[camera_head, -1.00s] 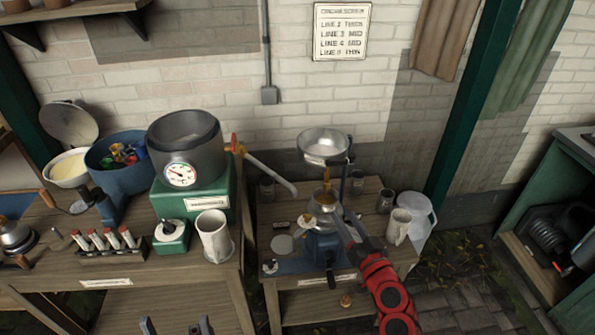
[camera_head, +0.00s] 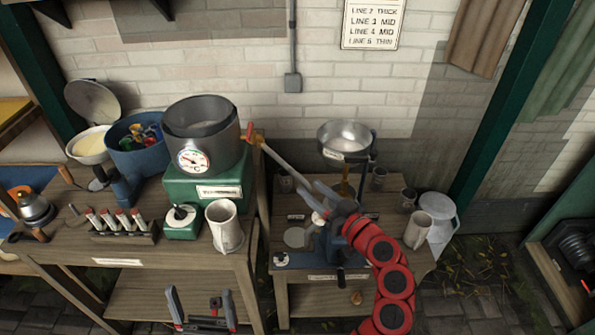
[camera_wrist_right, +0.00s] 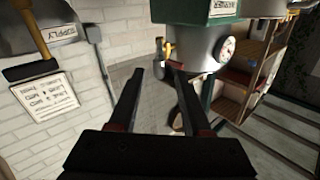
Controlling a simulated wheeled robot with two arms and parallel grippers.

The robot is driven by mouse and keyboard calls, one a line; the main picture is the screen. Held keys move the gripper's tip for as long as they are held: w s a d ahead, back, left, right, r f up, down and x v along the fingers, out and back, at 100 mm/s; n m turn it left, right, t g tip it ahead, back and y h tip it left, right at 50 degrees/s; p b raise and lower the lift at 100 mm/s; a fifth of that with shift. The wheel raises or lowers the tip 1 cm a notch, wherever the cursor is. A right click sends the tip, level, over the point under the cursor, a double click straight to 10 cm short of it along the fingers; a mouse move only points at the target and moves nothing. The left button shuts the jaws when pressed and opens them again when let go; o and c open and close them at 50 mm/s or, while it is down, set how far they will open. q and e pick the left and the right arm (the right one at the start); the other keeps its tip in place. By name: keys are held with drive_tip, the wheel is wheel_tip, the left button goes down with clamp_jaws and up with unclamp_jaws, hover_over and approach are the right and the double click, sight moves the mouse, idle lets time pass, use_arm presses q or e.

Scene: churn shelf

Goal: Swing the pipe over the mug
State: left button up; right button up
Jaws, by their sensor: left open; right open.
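The pale metal pipe (camera_head: 284,163) runs from the red-and-yellow valve (camera_head: 255,136) on the grey pot (camera_head: 205,130) down to the right, across the gap between the tables. A pale mug (camera_head: 225,228) stands upright on the left table, below and left of the pipe. My right gripper (camera_head: 311,197) is open beside the pipe's free end; whether they touch I cannot tell. In the right wrist view, the open right gripper (camera_wrist_right: 158,72) points towards the valve (camera_wrist_right: 168,50). My left gripper (camera_head: 200,296) is open and empty in front of the left table.
Another pale mug (camera_head: 418,230) stands on the right table, beside a white can (camera_head: 440,215). A metal bowl (camera_head: 345,139) stands above the right table's machine, close behind my right gripper. Red-capped tubes (camera_head: 112,220) and a green box (camera_head: 183,221) stand left of the near mug.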

sight(297, 174)
drive_tip(key=p+x, duration=0.1)
drive_tip(key=x, duration=0.5)
drive_tip(key=shift+w+a, duration=0.2)
drive_tip(key=shift+w, duration=0.1)
clamp_jaws()
idle(1.1)
